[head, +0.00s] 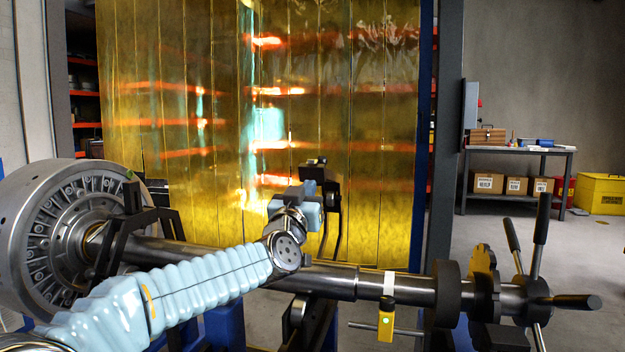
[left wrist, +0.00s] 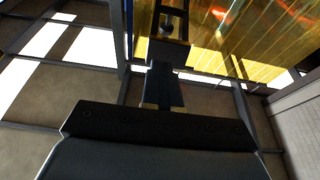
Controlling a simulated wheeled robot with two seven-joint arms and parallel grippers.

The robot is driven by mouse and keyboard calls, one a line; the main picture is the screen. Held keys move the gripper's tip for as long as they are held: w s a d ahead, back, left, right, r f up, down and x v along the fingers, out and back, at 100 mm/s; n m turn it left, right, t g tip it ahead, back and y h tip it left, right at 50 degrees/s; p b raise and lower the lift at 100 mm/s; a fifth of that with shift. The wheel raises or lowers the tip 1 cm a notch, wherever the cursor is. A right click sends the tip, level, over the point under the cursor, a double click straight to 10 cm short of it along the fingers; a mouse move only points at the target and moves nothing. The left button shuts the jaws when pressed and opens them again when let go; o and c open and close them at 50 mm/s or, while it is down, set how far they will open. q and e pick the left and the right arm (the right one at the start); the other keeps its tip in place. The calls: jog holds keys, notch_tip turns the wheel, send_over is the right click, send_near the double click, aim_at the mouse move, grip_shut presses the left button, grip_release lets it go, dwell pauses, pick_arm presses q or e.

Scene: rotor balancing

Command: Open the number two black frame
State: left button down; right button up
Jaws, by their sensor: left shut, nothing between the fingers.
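Two dark frames show along the steel shaft (head: 190,254) in the head view. One black frame (head: 128,240) bridges the shaft beside the big rotor at the left. Mid-shaft, dark curved bars (head: 344,232) rise behind the shaft, above a black support (head: 301,325). I cannot read a number on either frame. My left gripper (head: 331,190) is at the upper end of these bars; contact cannot be told. In the left wrist view its fingers (left wrist: 162,86) are together and empty, with a dark upright part (left wrist: 163,38) beyond them. My right gripper is not in view.
The bladed rotor (head: 50,235) is at the left. Handles (head: 540,230) stick out at the shaft's right end, and a yellow device (head: 386,322) hangs below the shaft. A yellow strip curtain (head: 200,130) stands behind. A workbench (head: 518,150) is far right, with open floor before it.

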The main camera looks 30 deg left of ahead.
aim_at(323, 161)
pick_arm(q)
jog(key=shift+x, duration=1.9)
jog(key=shift+r+p, duration=0.15)
jog(key=shift+p, duration=0.35)
jog(key=shift+g, duration=0.6)
jog(key=w+r+p, duration=0.1)
jog(key=p, duration=0.1)
jog(key=w+r+p, duration=0.1)
jog(key=w+p, duration=0.1)
jog(key=p, duration=0.1)
jog(key=w+a+r+p, duration=0.1)
jog(key=p, duration=0.2)
jog(key=shift+w+a, duration=0.1)
jog(key=shift+w, duration=0.3)
jog(key=x, duration=0.1)
jog(key=p+x, duration=0.1)
jog(key=x, duration=0.3)
jog(key=shift+w+f, duration=0.2)
jog(key=shift+f, duration=0.2)
